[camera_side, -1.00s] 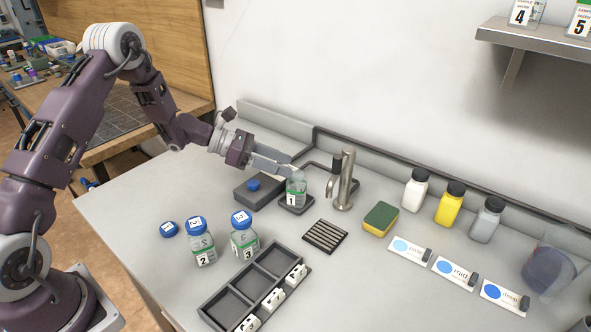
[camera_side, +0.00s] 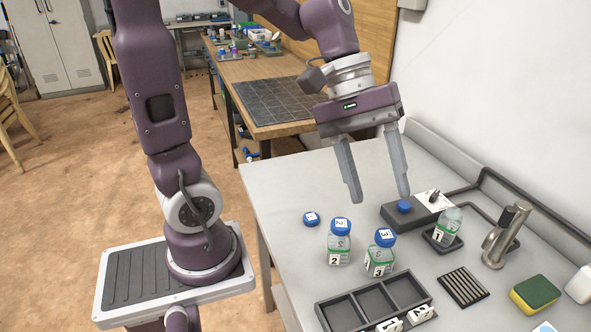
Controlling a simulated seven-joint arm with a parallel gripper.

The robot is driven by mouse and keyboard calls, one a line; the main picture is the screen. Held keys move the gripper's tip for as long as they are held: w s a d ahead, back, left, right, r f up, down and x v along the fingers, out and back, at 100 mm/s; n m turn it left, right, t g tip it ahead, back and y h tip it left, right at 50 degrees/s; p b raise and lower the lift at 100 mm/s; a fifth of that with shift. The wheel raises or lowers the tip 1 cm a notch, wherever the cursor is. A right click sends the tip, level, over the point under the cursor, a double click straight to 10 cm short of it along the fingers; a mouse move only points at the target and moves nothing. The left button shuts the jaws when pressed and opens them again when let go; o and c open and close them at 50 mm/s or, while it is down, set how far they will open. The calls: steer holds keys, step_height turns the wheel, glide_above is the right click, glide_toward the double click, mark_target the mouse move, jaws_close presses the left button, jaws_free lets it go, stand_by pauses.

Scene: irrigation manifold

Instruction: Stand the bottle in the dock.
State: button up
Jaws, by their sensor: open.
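Bottle 1 (camera_side: 448,227), clear with a green-edged label, stands upright and without its cap on a small dark square base (camera_side: 432,243) beside the tap. Which thing is the dock I cannot tell for sure; this base and the three-compartment dark tray (camera_side: 333,316) both could hold a bottle. The tray's compartments in view look empty. Bottle 2 (camera_side: 339,243) and bottle 3 (camera_side: 380,257), both blue-capped, stand behind the tray. A loose blue cap marked 1 (camera_side: 311,219) lies left of them. My gripper (camera_side: 381,196) is open and empty, pointing down, left of bottle 1 and apart from it.
A dark box with a blue button (camera_side: 404,207) sits just below my gripper's right finger. The metal tap (camera_side: 506,236) stands close to bottle 1. A slatted drain (camera_side: 463,287) and a sponge (camera_side: 535,293) lie at the right. The counter's left part is clear.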

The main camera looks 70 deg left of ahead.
steer(key=s+a+m+t+y, duration=0.4)
steer(key=s+m, duration=0.4)
steer(key=s, duration=0.3)
steer(key=shift+a+r+m+y, duration=0.4)
steer(key=shift+a+y, duration=0.2)
steer(key=shift+y, duration=0.2)
